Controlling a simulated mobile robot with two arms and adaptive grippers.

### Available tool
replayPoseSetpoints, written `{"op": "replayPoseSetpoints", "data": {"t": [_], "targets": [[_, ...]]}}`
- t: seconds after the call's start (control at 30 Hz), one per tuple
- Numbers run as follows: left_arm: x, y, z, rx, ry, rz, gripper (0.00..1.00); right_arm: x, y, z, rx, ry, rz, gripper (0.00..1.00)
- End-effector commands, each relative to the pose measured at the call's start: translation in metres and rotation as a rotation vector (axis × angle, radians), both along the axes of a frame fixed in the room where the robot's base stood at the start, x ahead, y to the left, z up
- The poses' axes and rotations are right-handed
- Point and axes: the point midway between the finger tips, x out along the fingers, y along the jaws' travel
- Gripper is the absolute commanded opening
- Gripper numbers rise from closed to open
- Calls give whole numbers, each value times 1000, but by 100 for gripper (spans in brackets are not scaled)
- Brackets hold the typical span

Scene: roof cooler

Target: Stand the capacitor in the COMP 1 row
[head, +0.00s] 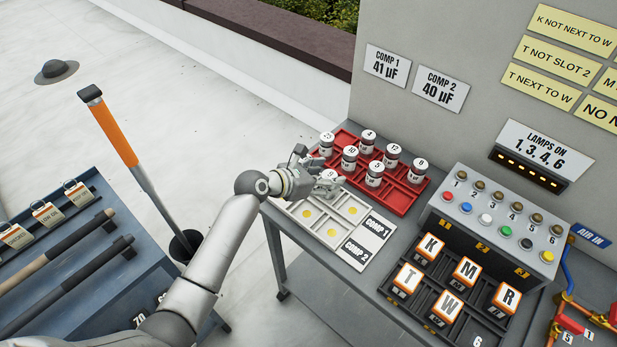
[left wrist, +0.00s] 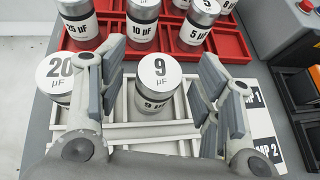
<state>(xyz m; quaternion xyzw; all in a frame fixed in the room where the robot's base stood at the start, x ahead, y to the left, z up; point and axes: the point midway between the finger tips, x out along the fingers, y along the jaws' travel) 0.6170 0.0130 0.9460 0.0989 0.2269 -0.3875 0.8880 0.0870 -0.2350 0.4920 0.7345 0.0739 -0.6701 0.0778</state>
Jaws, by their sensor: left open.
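The white tray (head: 289,208) has rows labelled COMP 1 (head: 377,227) and COMP 2 (head: 358,250). In the left wrist view a silver 9 µF capacitor (left wrist: 157,88) stands upright in the tray's far row, level with the COMP 1 label. It also shows beside the gripper in the head view (head: 329,176). A 20 µF capacitor (left wrist: 60,72) stands to its left, partly behind a finger. My left gripper (left wrist: 158,95) is open, its fingers apart on both sides of the 9 µF capacitor. My right gripper is out of view.
A red rack (head: 398,208) with several capacitors stands just behind the tray. Wall signs read COMP 1 41 µF (head: 387,66) and COMP 2 40 µF (head: 441,90). A button box (head: 492,225) and lettered blocks stand right. An orange-handled tool (head: 112,132) stands left.

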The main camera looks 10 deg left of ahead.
Motion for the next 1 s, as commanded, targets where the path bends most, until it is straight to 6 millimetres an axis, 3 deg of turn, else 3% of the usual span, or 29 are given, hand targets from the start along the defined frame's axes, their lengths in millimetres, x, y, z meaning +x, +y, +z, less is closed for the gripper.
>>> {"op": "replayPoseSetpoints", "data": {"t": [0.6, 1.0], "targets": [[-57, 62, 44, 2, 1, 1, 60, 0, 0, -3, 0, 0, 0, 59], [-69, 74, 55, 1, 2, -1, 60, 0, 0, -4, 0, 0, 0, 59]]}}
